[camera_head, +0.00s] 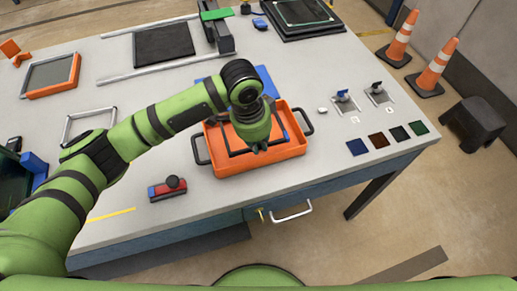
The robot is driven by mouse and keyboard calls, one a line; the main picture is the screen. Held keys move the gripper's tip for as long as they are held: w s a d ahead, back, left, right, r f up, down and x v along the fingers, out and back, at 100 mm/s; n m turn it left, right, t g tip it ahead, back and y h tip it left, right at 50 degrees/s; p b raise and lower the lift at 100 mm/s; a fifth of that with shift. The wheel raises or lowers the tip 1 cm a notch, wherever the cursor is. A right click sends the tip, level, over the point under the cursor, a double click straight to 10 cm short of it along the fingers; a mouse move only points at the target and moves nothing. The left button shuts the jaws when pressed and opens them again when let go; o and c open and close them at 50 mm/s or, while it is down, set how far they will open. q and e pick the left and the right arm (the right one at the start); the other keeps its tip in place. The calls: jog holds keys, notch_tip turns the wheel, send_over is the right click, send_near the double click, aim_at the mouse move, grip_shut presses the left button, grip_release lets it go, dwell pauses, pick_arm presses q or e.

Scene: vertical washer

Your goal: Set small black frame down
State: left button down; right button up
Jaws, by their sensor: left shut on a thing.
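My left gripper (259,147) reaches down over the orange tray (262,166) near the front of the table. It is shut on the small black frame (236,153), whose thin dark sides show on both sides of the gripper, inside the tray's outline. The gripper and wrist hide the frame's middle and part of its far side. I cannot tell whether the frame touches the tray floor. My right gripper is out of view.
The tray has dark handles at both ends. Cones (434,70) and a black stool (470,122) stand on the floor.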

pick_arm(q)
jog(key=shift+f+p, duration=0.4)
jog(key=shift+f, duration=1.65)
jog(key=c, duration=1.6)
grip_release()
jog(key=shift+f, duration=0.15)
jog(key=r, duration=0.4)
jog(key=a+r, duration=0.1)
jog(key=r, duration=0.3)
jog(key=r+b, duration=0.1)
jog(key=r, duration=0.3)
jog(key=shift+s+a+r, duration=0.15)
jog(key=shift+s+a, duration=0.2)
